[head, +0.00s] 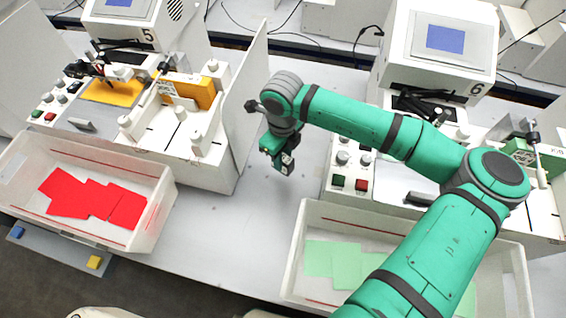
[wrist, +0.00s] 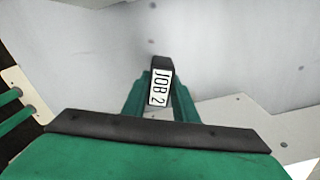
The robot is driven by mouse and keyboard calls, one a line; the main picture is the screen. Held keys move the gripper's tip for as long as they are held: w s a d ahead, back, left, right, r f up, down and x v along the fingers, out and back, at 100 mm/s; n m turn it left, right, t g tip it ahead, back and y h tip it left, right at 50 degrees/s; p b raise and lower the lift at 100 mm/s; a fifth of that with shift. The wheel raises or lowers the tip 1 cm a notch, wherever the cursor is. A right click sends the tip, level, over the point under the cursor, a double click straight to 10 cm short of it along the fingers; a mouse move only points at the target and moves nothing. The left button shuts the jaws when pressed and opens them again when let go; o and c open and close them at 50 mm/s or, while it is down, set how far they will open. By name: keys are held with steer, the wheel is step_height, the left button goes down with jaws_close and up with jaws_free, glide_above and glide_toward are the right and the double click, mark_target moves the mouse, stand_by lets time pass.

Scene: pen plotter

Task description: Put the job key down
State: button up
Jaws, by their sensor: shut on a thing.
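The job key (wrist: 160,88) is a small dark block with a white label reading "JOB 2", seen in the wrist view. My gripper (wrist: 160,105) has its two green fingers shut on it, one on each side. In the head view my gripper (head: 284,166) points down over the grey table (head: 262,215), in the gap between station 5 and station 6. The key shows there as a small dark piece with a pale label (head: 287,160) at the fingertips. I cannot tell whether it touches the table.
A white divider panel (head: 243,100) stands just left of my gripper. Station 6's control panel with buttons (head: 350,172) is on the right. A bin with red sheets (head: 40,222) is at left; a bin with green sheets (head: 300,225) is at front right. Bare table lies between the bins.

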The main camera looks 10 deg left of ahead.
steer(key=shift+f, duration=2)
steer(key=o, duration=1.1)
steer(key=shift+f, duration=0.1)
steer(key=shift+c, duration=0.2)
step_height(320, 180, up, 12)
steer(key=shift+r, duration=0.15)
